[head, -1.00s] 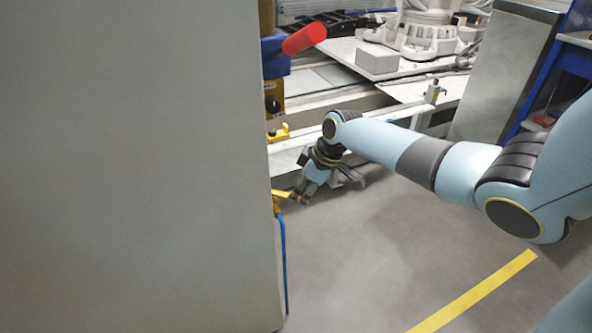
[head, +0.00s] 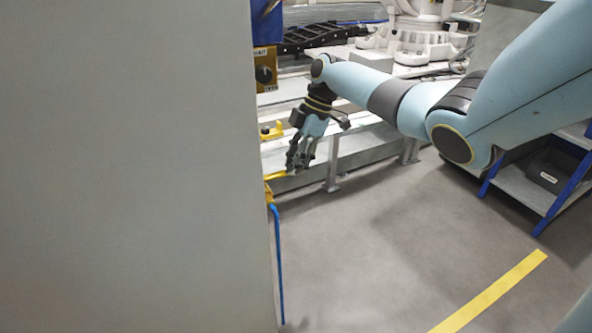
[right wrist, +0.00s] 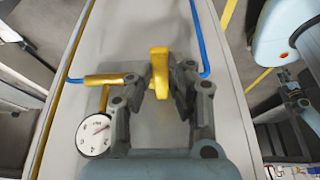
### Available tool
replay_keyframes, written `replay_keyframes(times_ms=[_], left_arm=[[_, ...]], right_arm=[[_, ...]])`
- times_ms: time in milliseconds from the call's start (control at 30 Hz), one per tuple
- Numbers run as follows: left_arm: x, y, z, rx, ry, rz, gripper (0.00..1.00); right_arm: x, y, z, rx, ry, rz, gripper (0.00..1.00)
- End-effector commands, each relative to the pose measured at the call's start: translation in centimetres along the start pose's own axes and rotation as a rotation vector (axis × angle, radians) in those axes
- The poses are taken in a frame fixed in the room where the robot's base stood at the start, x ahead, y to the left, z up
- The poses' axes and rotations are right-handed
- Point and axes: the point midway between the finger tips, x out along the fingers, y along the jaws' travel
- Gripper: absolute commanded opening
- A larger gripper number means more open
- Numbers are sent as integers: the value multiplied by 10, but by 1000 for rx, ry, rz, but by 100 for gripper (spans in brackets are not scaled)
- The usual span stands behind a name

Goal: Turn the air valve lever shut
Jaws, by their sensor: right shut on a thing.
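The yellow air valve lever (right wrist: 159,75) stands between the two fingers of my right gripper (right wrist: 160,88) in the right wrist view. The right gripper is shut on it. The yellow valve body and pipe (right wrist: 104,80) run left from the lever, and a round white gauge (right wrist: 93,134) sits below them. In the head view the lever (head: 276,176) sticks out past the right edge of the grey cabinet (head: 130,170), with my right gripper (head: 293,171) at its outer end. The valve body is mostly hidden there by the cabinet. My left gripper is out of view.
A blue hose (head: 279,265) hangs down the cabinet side below the valve. Behind the gripper is a light metal bench frame (head: 355,150). A blue-framed shelf (head: 525,190) stands at the right. The grey floor with a yellow stripe (head: 490,292) is open.

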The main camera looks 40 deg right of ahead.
Motion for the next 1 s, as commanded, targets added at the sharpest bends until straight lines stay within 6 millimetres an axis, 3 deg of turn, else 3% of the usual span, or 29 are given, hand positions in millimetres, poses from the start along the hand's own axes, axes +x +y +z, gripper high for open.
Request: replay_keyframes(times_ms=[567,600,667,1000], left_arm=[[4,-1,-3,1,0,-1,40],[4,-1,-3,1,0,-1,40],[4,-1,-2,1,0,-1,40],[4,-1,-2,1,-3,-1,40]], right_arm=[[2,2,0,-33,-1,-17,0],[2,2,0,-33,-1,-16,19],[2,2,0,-33,-1,-16,27],[-5,3,1,-32,-2,-13,27]])
